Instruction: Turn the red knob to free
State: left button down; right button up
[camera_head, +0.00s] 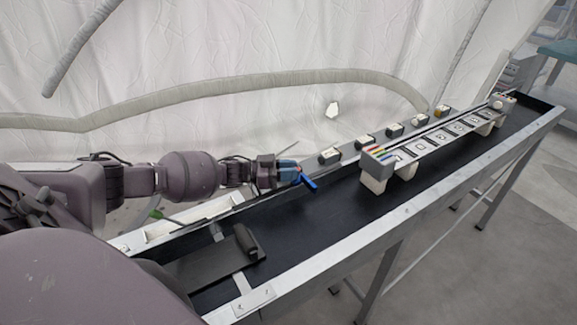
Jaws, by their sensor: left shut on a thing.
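My left gripper (290,172) has blue fingers and is at the near end of the row of small knob boxes, over the back rail of the long black trough. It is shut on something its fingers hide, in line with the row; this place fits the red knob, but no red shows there. The knob's turn and its marks cannot be seen. My right gripper is not in view.
Several small dark boxes with pale knobs (330,155) line the back rail (350,154). A raised panel with square marks (421,147) stands in the trough (320,205). A black bracket (246,243) lies near its front end. White tent fabric (230,50) hangs behind.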

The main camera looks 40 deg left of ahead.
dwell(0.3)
pick_arm(q)
jog(key=c, duration=0.9)
grip_release()
jog(key=shift+c, duration=0.2)
jog(key=v, duration=1)
jog(key=shift+s+a+b, duration=0.15)
jog(key=shift+s+b, duration=0.15)
jog(key=shift+b, duration=0.05)
